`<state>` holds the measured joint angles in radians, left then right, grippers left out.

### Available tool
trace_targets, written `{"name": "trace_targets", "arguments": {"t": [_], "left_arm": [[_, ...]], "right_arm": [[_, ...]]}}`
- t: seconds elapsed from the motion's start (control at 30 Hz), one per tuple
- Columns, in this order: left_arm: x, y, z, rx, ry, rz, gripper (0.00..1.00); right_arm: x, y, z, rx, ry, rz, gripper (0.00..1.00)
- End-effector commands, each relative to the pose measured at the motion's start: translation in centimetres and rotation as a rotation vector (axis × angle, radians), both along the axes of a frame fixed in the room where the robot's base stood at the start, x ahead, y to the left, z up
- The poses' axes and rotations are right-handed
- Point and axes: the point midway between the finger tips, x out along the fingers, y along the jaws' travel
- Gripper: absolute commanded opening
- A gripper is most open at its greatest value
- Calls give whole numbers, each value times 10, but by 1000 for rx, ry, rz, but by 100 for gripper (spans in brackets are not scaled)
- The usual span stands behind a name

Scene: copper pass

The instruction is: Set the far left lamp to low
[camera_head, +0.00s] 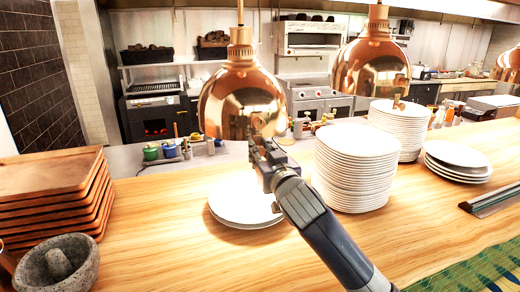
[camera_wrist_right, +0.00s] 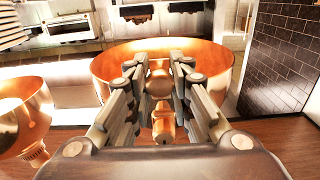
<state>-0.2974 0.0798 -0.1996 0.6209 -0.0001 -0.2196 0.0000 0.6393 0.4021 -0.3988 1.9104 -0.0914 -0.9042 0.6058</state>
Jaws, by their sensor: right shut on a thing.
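The far left lamp (camera_head: 238,92) is a copper dome hanging above the counter. It fills the middle of the right wrist view (camera_wrist_right: 110,66). My right gripper (camera_head: 258,142) reaches up to the lamp's lower front edge. In the right wrist view its fingers (camera_wrist_right: 159,72) are shut on a small copper knob (camera_wrist_right: 160,86) in front of the dome. In the head view the gripper hides most of the knob. I cannot tell the lamp's setting. My left gripper is not in view.
A second copper lamp (camera_head: 370,68) hangs to the right, and a third (camera_head: 510,66) is at the right edge. Below stand low plates (camera_head: 232,212) and tall plate stacks (camera_head: 352,172). Wooden trays (camera_head: 50,190) and a stone mortar (camera_head: 75,268) are at left.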

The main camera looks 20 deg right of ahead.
Motion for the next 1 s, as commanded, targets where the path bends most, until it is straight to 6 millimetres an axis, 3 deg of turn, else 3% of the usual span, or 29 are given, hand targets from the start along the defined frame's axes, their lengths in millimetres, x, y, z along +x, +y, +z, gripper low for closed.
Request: {"name": "trace_targets", "arguments": {"t": [0.23, 0.27, 0.33, 0.77, 1.0], "left_arm": [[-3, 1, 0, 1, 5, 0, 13], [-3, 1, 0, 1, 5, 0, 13], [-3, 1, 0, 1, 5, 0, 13], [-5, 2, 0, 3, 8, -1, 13], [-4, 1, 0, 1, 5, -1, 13]], "right_arm": [[0, 2, -6, 0, 14, 2, 0], [0, 2, -6, 0, 15, 2, 26], [0, 2, -6, 1, 14, 2, 41], [-4, 1, -3, 0, 8, 1, 41], [-38, 0, -4, 0, 7, 3, 41]]}}
